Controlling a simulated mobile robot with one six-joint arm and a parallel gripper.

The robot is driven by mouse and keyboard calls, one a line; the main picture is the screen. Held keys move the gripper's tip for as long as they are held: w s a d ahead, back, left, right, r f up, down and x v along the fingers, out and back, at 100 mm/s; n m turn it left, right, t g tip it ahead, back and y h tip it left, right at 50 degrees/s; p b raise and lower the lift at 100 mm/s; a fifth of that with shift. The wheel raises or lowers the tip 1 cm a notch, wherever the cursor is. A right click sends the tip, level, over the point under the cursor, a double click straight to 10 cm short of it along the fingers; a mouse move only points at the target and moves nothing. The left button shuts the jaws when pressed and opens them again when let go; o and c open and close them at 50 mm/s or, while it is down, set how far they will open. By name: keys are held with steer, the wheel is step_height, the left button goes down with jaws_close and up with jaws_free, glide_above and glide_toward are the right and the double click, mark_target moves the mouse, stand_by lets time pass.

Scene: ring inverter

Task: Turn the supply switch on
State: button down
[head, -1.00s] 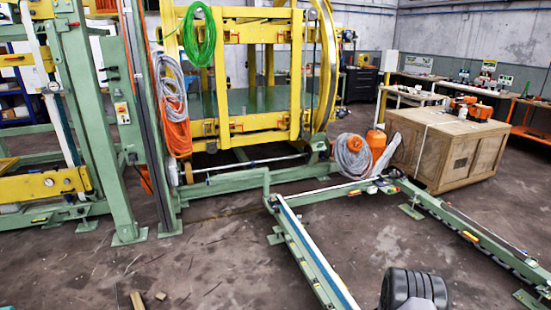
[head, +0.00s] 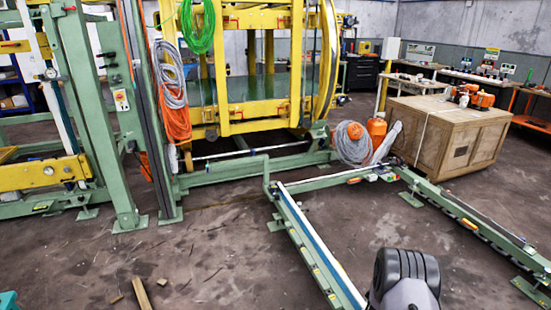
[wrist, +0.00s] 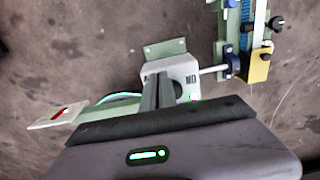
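In the wrist view, my gripper (wrist: 158,78) points at a white box (wrist: 185,72) with dark letters and a dark round part, largely hidden behind the fingers. The two grey fingers lie side by side with no visible gap, and nothing shows between them. I cannot tell whether they touch the box. A pale plate with a red mark (wrist: 58,116) is at the left. I cannot tell for sure which part is the supply switch. In the head view, a small control box (head: 121,100) sits on the green post.
Green floor rails (head: 310,245) run across the front right. A wooden crate (head: 450,140) stands at the right, with a grey hose coil (head: 352,145) left of it. A yellow frame (head: 250,110) stands behind. Wood scraps (head: 141,293) lie on the floor.

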steer(key=shift+w+a+r, duration=0.15)
steer(key=shift+r, duration=0.1)
step_height(320, 180, up, 6)
steer(key=p, duration=0.3)
steer(key=shift+w+f+p, duration=0.1)
steer(key=shift+f+p, duration=0.15)
steer(key=shift+p, duration=0.05)
steer(key=w+a+r+n+t, duration=0.15)
steer(key=r+n, duration=0.35)
steer(key=r, duration=1)
steer(key=w+a+r+n+t, duration=0.1)
steer(key=w+a+r+n, duration=0.35)
steer(key=r, duration=1.15)
steer(key=s+a+r+n+t, duration=0.2)
steer(key=s+a+r+n, duration=0.1)
steer(key=s+r+n, duration=0.85)
steer(key=s+a+r+n+y, duration=0.1)
steer(key=s+a+r+n, duration=0.1)
steer(key=s, duration=0.4)
steer(key=s+a+r+n+t+y, duration=0.1)
steer(key=s+a+r+n, duration=0.1)
steer(key=s+r+n, duration=0.2)
step_height(320, 180, up, 2)
steer(key=shift+s+a+r+n, duration=0.2)
steer(key=shift+s+a+n, duration=0.1)
steer(key=shift+s, duration=0.55)
